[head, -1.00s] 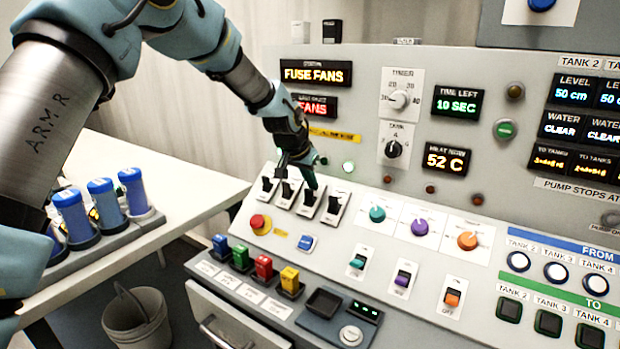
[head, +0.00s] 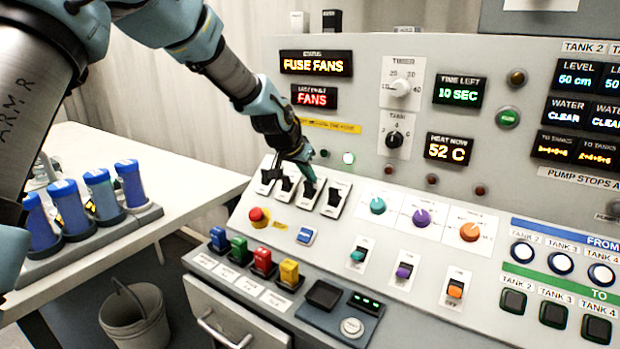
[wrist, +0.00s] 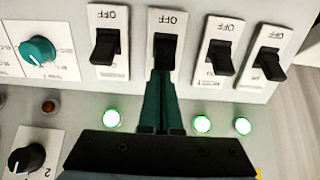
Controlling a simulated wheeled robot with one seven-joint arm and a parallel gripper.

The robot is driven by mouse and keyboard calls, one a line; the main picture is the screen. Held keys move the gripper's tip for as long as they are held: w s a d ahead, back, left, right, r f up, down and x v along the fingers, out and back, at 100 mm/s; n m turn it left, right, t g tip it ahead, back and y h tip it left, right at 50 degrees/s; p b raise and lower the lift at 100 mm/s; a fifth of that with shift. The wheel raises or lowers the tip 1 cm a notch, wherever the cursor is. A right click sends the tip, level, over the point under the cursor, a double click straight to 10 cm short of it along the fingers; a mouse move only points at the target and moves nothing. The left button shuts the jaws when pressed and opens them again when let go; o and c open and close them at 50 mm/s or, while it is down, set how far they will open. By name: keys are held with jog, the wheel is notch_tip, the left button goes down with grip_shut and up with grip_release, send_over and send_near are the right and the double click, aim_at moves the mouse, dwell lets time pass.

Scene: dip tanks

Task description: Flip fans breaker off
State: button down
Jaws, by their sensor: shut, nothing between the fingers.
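A row of black-handled breaker switches on white plates, marked OFF, sits on the sloping panel. My gripper (head: 309,181) is shut, its fingertips at the third breaker from the left (head: 308,193) in the head view. In the wrist view my gripper (wrist: 163,80) reaches that same breaker (wrist: 163,42), second from the left there. The fingertips look close to or touching its handle; contact is unclear. They hide its lower plate and name. The other breakers' names are too small to read. The status display (head: 316,63) reads FUSE FANS; the fault display (head: 314,96) reads FANS.
Neighbouring breakers (wrist: 106,45) (wrist: 221,55) stand close on both sides. Green lamps (wrist: 112,118) glow below them in the wrist view. A red button (head: 258,215), coloured plugs (head: 238,250) and knobs (head: 421,217) are nearby. A white table with blue cylinders (head: 72,207) stands left.

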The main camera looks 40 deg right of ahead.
aim_at(309, 188)
jog(key=shift+a+f+b, duration=0.15)
jog(key=shift+a+b, duration=0.05)
jog(key=shift+b, duration=0.4)
jog(key=a+f+b, duration=0.1)
jog(key=b, duration=0.2)
jog(key=shift+s+a+b, duration=0.1)
jog(key=shift+s+b, duration=0.05)
jog(key=shift+b, duration=0.25)
jog(key=b, duration=0.1)
jog(key=h+b, duration=0.1)
jog(key=b, duration=0.1)
jog(key=shift+a+f+h, duration=0.25)
jog(key=shift+a+h, duration=0.05)
jog(key=shift+a, duration=0.05)
jog(key=shift+s+d+r+p, duration=0.1)
jog(key=shift+r+p, duration=0.4)
jog(key=shift+r, duration=0.1)
jog(key=shift+s+a, duration=0.2)
jog(key=shift+a, duration=0.55)
